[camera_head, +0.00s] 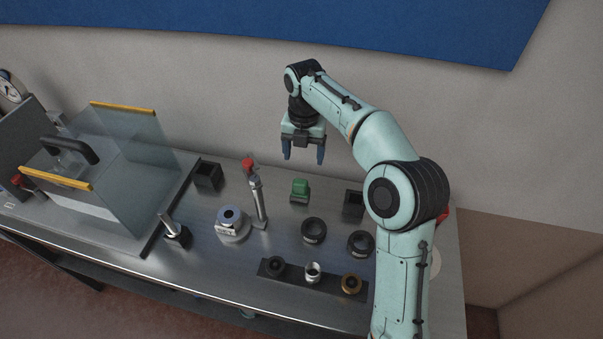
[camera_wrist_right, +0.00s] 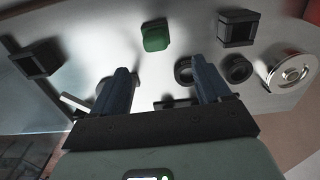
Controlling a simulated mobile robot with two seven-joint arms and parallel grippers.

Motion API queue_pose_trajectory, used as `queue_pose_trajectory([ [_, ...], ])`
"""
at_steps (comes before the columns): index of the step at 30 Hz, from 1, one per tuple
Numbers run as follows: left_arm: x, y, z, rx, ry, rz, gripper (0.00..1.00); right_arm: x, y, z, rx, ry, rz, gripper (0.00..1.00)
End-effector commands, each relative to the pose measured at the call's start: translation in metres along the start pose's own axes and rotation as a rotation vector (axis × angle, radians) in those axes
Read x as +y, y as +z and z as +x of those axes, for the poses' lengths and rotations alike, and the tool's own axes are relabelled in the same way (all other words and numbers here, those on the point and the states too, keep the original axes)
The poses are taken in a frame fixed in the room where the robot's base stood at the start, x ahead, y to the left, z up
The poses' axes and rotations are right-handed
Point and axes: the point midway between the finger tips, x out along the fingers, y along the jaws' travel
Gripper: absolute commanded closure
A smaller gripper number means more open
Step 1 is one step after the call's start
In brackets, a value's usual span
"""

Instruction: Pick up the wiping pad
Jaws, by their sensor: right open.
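The green block (camera_head: 300,187), which looks like the wiping pad, sits on the metal table toward the back, right of the red-topped post. It also shows in the right wrist view (camera_wrist_right: 155,36), beyond the fingertips. My right gripper (camera_head: 304,156) is open and empty. It points down, raised above the table and apart from the pad. In the right wrist view its two dark blue fingers (camera_wrist_right: 160,72) stand wide apart. My left gripper is not in view.
A red-topped post (camera_head: 257,196) stands left of the pad. Black square holders (camera_head: 207,175) (camera_head: 353,204) stand on either side. Black rings (camera_head: 313,230) (camera_head: 360,243) and a rack of fittings (camera_head: 312,272) lie in front. A clear-panelled enclosure (camera_head: 130,200) stands left.

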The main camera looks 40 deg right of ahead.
Motion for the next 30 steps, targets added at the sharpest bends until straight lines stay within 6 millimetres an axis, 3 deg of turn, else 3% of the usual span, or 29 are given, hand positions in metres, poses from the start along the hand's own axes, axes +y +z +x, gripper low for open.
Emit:
queue_pose_trajectory([
  [5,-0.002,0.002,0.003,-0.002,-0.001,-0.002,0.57,0.0,-0.001,0.006,0.001,-0.001,-0.001,0.23],
  [15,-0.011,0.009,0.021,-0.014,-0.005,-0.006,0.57,0.0,-0.001,0.069,0.003,-0.003,0.001,0.23],
  [23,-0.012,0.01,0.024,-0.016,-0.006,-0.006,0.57,0.002,-0.002,0.087,0.002,-0.001,0.0,0.23],
  [30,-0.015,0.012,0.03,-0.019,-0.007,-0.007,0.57,0.008,-0.008,0.122,0.002,-0.003,0.0,0.23],
])
